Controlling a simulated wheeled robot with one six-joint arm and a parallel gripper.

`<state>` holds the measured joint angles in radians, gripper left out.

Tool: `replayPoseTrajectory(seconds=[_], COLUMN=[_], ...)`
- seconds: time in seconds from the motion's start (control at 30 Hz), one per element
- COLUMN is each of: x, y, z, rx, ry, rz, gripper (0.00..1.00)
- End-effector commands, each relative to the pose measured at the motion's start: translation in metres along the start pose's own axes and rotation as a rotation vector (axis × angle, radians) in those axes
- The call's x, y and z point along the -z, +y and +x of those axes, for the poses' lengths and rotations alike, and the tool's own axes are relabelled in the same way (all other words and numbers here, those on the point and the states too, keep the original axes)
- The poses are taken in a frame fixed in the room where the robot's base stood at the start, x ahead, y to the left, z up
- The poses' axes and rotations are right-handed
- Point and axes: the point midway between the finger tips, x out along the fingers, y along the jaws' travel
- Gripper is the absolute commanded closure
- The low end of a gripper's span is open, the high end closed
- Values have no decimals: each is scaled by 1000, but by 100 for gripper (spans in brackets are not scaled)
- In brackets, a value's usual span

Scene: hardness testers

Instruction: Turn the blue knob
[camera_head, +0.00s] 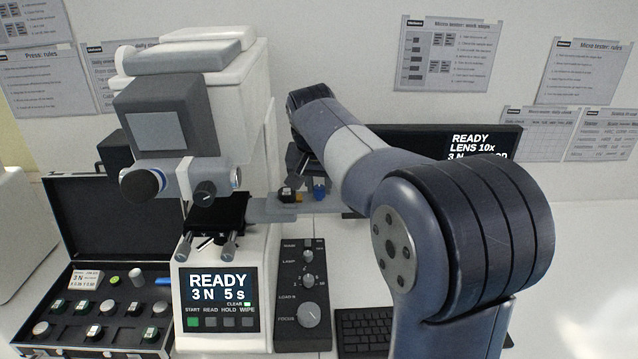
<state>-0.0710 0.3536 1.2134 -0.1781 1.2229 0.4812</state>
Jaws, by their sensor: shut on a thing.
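A small blue knob (320,189) shows at the right end of the grey stage arm on the right side of the white hardness tester (222,85). My gripper (318,180) points down at it from above, behind my arm. The dark jaws are small in this view and meet the top of the blue knob; they look shut on it. The contact itself is partly hidden. A dark piece with a yellow mark (286,195) sits just left of the blue knob.
A control panel (302,290) with several knobs stands right of the tester's READY screen (219,287). An open black case (105,235) of samples lies at left. A keyboard (364,328) and monitor (440,139) are partly behind my arm.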

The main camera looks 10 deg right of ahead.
Motion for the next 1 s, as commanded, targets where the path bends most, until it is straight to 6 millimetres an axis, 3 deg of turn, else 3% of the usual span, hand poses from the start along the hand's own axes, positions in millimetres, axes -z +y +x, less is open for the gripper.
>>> replayPoseTrajectory(seconds=[0.37,1.0], x=[1,3], y=[2,5], z=[-1,0], rx=[74,306], ry=[-1,0], rz=[-177,-732], gripper=[99,99])
